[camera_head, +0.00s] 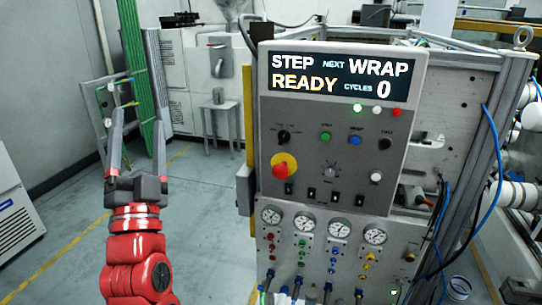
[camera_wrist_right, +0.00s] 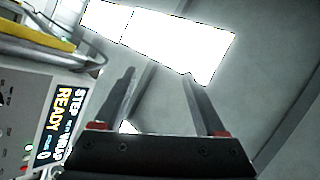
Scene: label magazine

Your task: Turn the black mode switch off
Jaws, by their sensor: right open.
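The grey control panel (camera_head: 300,165) stands right of centre in the head view. My left gripper is not in view.
The display (camera_head: 340,77) reads STEP, NEXT WRAP, READY, CYCLES 0. A red emergency button (camera_head: 283,166) on yellow, plus green (camera_head: 325,136) and blue (camera_head: 354,140) buttons, sit near the knobs. Gauges (camera_head: 323,228) and hoses are below. Floor left of the panel is free.

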